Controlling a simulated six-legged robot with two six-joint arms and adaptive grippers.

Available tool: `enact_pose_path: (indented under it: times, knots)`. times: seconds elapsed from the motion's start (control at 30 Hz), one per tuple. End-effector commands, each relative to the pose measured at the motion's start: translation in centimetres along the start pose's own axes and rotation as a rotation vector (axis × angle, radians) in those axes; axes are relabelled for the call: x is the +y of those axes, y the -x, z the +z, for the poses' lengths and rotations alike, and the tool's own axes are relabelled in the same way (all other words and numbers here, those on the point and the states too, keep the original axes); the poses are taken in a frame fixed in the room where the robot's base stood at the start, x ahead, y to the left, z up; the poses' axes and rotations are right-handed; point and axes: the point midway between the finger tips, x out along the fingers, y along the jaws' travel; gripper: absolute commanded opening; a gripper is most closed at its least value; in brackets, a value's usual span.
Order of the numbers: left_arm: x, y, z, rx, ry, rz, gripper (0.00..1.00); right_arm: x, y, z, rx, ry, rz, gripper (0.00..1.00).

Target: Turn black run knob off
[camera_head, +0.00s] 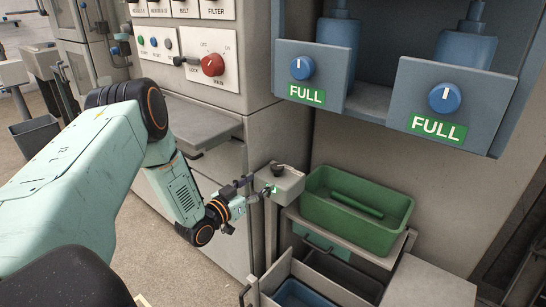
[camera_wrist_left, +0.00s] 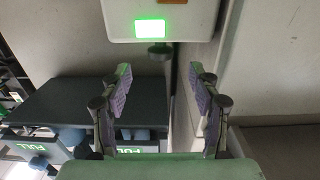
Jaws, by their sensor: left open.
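The black run knob (camera_head: 278,170) sits on top of a small light-grey box (camera_head: 287,184) on a post, and a green light shows on the box. In the left wrist view, a dark knob (camera_wrist_left: 158,50) projects from the box (camera_wrist_left: 185,25) beside a bright green lit window (camera_wrist_left: 150,28). My left gripper (camera_head: 250,187) is close beside the box at its left. In the wrist view its two fingers (camera_wrist_left: 161,88) are spread with nothing between them, and the knob appears beyond the fingertips, apart from them. My right gripper is not in view.
A green bin (camera_head: 357,209) stands right of the box, above an open drawer (camera_head: 318,281). A red rotary knob (camera_head: 213,65) is on the upper panel. Blue knobs (camera_head: 302,67) marked FULL are on the cabinet. A grey shelf (camera_head: 198,122) juts out behind my left arm.

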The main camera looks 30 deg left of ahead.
Motion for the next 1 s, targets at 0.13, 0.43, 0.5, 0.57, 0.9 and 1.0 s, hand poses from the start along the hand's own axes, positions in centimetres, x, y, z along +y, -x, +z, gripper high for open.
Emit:
enact_pose_path:
  times: [0.13, 0.43, 0.5, 0.57, 0.9, 1.0]
  knots:
    - [-0.3, -0.7, -1.0, 0.031, -0.015, 0.003, 0.62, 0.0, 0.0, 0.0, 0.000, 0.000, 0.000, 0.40]
    - [0.0, -5.2, -0.8, 0.029, -0.015, 0.005, 0.62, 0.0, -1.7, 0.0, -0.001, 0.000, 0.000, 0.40]
    - [0.0, -6.1, -0.8, 0.028, -0.016, 0.005, 0.62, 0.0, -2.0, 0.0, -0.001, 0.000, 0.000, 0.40]
    - [-0.1, -6.8, -0.9, 0.028, -0.014, 0.003, 0.62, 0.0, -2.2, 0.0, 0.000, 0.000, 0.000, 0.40]
    - [-0.3, -8.0, -1.1, 0.026, -0.011, 0.002, 0.62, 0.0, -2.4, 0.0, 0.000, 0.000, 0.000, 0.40]
    - [-0.4, -8.0, -1.1, 0.026, -0.011, 0.001, 0.62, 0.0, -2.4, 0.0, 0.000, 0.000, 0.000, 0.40]
